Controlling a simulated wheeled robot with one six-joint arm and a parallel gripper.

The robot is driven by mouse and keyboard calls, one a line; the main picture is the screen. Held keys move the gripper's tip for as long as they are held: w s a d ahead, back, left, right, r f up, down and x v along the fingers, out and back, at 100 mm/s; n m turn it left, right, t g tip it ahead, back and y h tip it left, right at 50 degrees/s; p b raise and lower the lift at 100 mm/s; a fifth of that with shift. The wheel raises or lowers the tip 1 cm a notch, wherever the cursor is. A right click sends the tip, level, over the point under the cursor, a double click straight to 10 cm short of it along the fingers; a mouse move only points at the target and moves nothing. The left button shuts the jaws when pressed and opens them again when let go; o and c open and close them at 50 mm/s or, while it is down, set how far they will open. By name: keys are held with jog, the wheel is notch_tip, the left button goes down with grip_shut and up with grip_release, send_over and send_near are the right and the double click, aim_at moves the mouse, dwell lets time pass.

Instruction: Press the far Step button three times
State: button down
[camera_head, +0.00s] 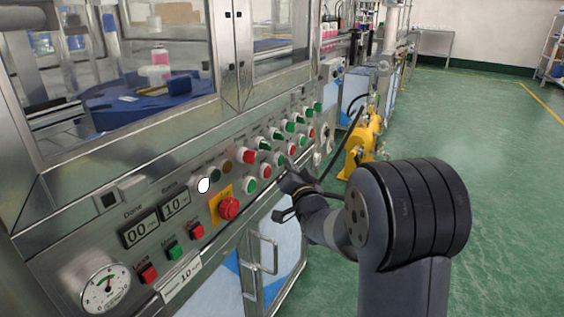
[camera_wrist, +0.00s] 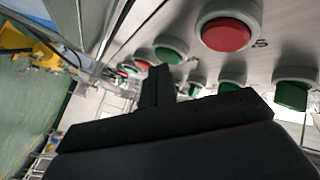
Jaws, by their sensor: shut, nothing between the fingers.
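The machine's front panel carries rows of red and green round buttons; their labels are too small to read, so I cannot tell which one is the far Step button. In the head view my gripper (camera_head: 287,190) is beside the right half of the panel, near a red button (camera_head: 267,171) and a green button (camera_head: 250,186). In the wrist view the shut black fingers (camera_wrist: 157,85) point along the panel. A large red button (camera_wrist: 229,32) and a green button (camera_wrist: 170,50) show beyond them, with another green button (camera_wrist: 293,95) at right. I cannot tell whether the fingertips touch any button.
A red emergency-type knob (camera_head: 229,208) on a yellow plate and two digital displays (camera_head: 140,231) sit left on the panel. A pressure gauge (camera_head: 106,288) is at lower left. A door handle (camera_head: 268,254) sticks out below. A yellow machine (camera_head: 362,143) stands beyond; green floor is clear at right.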

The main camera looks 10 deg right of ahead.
jog(key=shift+w+a, duration=0.2)
jog(key=shift+a, duration=0.05)
jog(key=shift+s+d, duration=0.1)
dwell(0.6)
jog(key=shift+s+d+b, duration=0.4)
jog(key=shift+d+b, duration=0.05)
jog(key=shift+d, duration=0.1)
jog(key=s+d, duration=0.1)
jog(key=d, duration=0.1)
jog(key=s+d, duration=0.2)
jog(key=shift+b, duration=0.3)
dwell(0.7)
